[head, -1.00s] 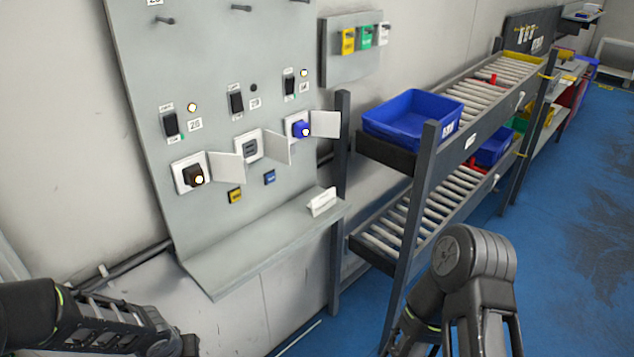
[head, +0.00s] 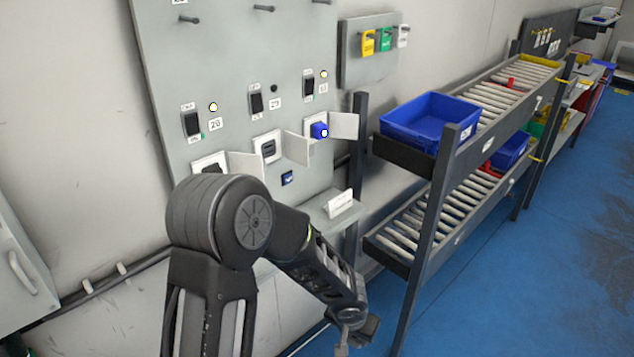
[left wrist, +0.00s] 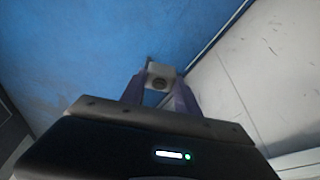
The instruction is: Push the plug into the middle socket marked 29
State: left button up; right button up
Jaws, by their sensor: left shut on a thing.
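The middle socket (head: 267,146) is a white plate with a dark opening and a flap folded out to its right; no plug is in it. The lamp above it is dark. My left arm reaches across in front of the panel, and its gripper (head: 352,330) is low, right of and well below the sockets. In the left wrist view the fingers are shut on a pale grey block with a round dark face, the plug (left wrist: 158,70). In the head view the plug is too small to make out. My right gripper is not in view.
The right socket holds a blue plug (head: 319,130). The left socket (head: 207,161) is partly hidden by my arm. A ledge with a white card (head: 340,203) juts below the panel. A roller rack with a blue bin (head: 430,118) stands to the right; blue floor is open beyond.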

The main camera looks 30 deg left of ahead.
pick_arm(q)
jog(key=shift+a, duration=0.1)
jog(key=shift+w+a, duration=0.2)
jog(key=shift+w, duration=0.05)
jog(key=w+a+r+m+t+y+b, duration=0.3)
jog(key=w+a+r+m+y+b, duration=0.35)
jog(key=w+a+r, duration=0.4)
jog(key=w+a+r+t+y+b, duration=0.1)
jog(key=a+r+y+b, duration=0.2)
jog(key=a+r, duration=0.3)
jog(key=w+a+r+t+y+b, duration=0.1)
jog(key=a+r+y, duration=0.4)
jog(key=r, duration=0.9)
jog(key=shift+w+a+r+t+b, duration=0.25)
jog(key=shift+a+r+t+b, duration=0.15)
jog(key=shift+a+t+b, duration=0.55)
jog(key=shift+a+y, duration=0.15)
jog(key=shift+y, duration=0.1)
